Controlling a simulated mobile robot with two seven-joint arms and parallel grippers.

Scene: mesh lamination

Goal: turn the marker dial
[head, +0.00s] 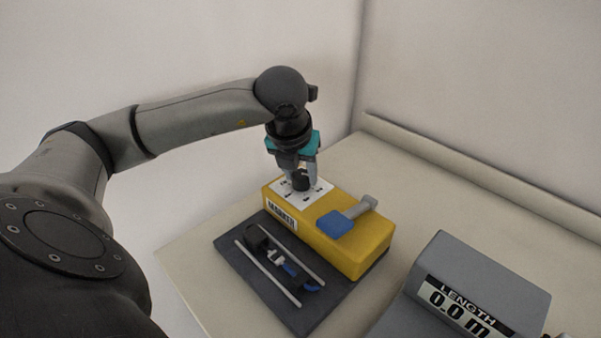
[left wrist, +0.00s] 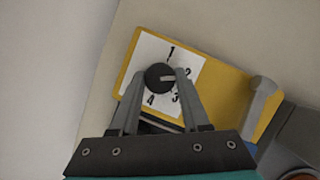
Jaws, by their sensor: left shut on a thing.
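The yellow marker box (head: 343,251) stands on the table with a white numbered plate (head: 319,189) on its top left part. The black dial (head: 300,180) sits on that plate. In the left wrist view the dial (left wrist: 158,77) has a pale pointer line toward the right, and numbers such as 1, 3 and 4 show around it. My left gripper (head: 301,178) points down over the plate and is shut on the dial, one finger on each side. It also shows in the left wrist view (left wrist: 159,80). My right gripper is not in view.
A blue-ended grey lever (head: 338,223) lies on the box's right part. In front is a dark base (head: 293,315) with two rails and a black and blue piece. A grey length display (head: 484,281) reading 0.0 m stands at the right. The back of the table is clear.

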